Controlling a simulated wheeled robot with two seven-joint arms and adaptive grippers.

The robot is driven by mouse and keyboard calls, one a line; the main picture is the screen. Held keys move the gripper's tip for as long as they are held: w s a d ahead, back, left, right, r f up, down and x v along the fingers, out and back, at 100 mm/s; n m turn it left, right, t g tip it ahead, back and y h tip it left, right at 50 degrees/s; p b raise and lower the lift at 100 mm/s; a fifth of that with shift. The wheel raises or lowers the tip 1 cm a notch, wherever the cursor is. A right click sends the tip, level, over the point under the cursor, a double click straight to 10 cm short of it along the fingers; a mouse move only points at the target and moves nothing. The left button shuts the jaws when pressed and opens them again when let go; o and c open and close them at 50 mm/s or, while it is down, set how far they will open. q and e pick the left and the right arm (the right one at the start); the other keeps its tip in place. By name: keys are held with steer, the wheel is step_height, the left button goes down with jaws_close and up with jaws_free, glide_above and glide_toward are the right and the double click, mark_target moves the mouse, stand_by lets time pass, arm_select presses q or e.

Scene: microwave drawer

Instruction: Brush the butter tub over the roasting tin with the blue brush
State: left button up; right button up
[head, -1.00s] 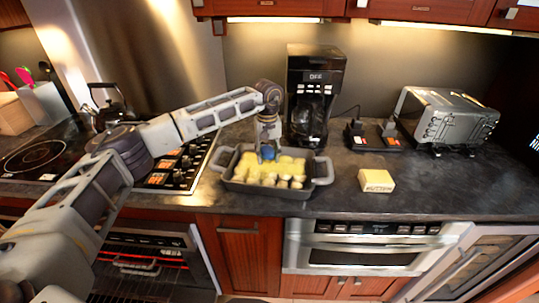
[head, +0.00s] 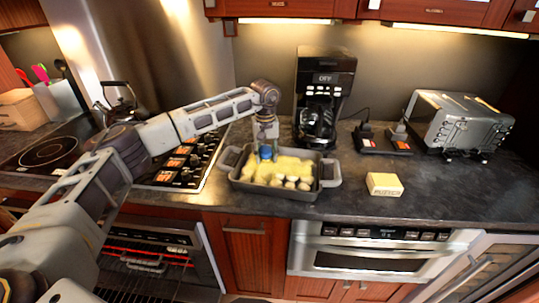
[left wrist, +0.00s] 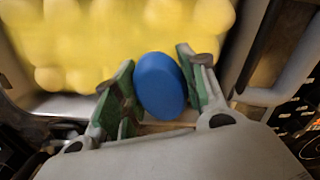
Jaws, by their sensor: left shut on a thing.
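The roasting tin (head: 305,194) is dark grey with a handle at each end and stands on the counter. It holds several pale lumps under a yellow coating, most yellow at the left and back. My left gripper (head: 266,148) is over the tin's left part, shut on the blue brush (head: 266,153). In the left wrist view the blue brush (left wrist: 160,85) sits between the two green-padded fingers, with the yellow food beyond it. Its bristle end is hidden. The butter tub (head: 384,184), a pale yellow block marked with lettering, sits on the counter right of the tin. My right gripper is not in view.
A black coffee maker (head: 322,97) stands right behind the tin. A steel toaster (head: 462,122) is at the back right, with a dark double-pad device (head: 384,138) beside it. A hob (head: 183,163) lies left of the tin. The counter around the butter is clear.

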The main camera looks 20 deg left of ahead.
arm_select(q)
steer(key=shift+a, duration=0.15)
steer(key=shift+a, duration=0.1)
steer(key=shift+s+a, duration=0.2)
steer(key=shift+a, duration=0.7)
steer(key=shift+s+a, duration=0.15)
steer(key=shift+a, duration=0.7)
steer(key=shift+r, duration=0.1)
steer(key=shift+r+p, duration=2)
steer(key=shift+r, duration=1)
steer(key=shift+r+p, duration=1)
steer(key=shift+r, duration=0.5)
steer(key=shift+f, duration=0.15)
